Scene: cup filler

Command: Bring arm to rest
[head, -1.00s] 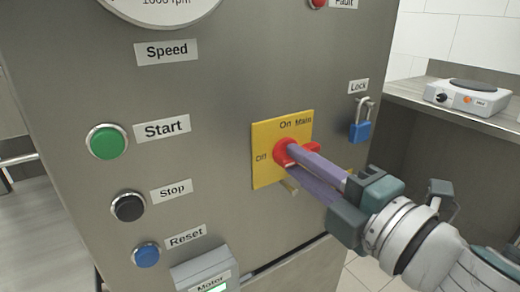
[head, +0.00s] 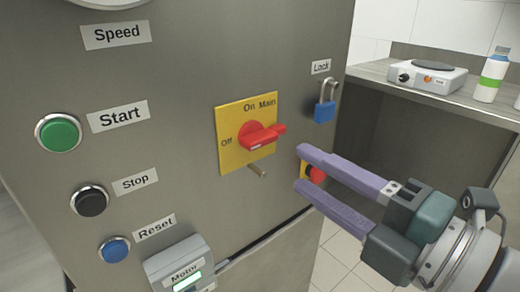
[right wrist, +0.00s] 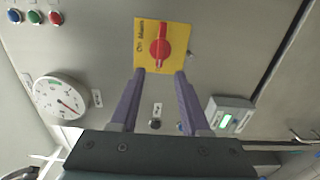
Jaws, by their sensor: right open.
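My right gripper (head: 301,169) is open and empty in the head view, to the right of the main switch and apart from it. The switch has a red knob (head: 262,137) on a yellow plate (head: 230,153) marked On, Main and Off; its handle points to the right. In the right wrist view the two purple fingers (right wrist: 160,73) are spread, and the red knob (right wrist: 160,48) shows beyond their tips. My left gripper is not in view.
The steel panel carries green (head: 58,132), black (head: 89,200) and blue (head: 114,249) buttons. A blue padlock (head: 325,110) hangs above my right gripper. A red button (head: 317,174) is partly hidden behind the fingers. A hotplate (head: 427,77) and bottle (head: 491,75) stand on the counter.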

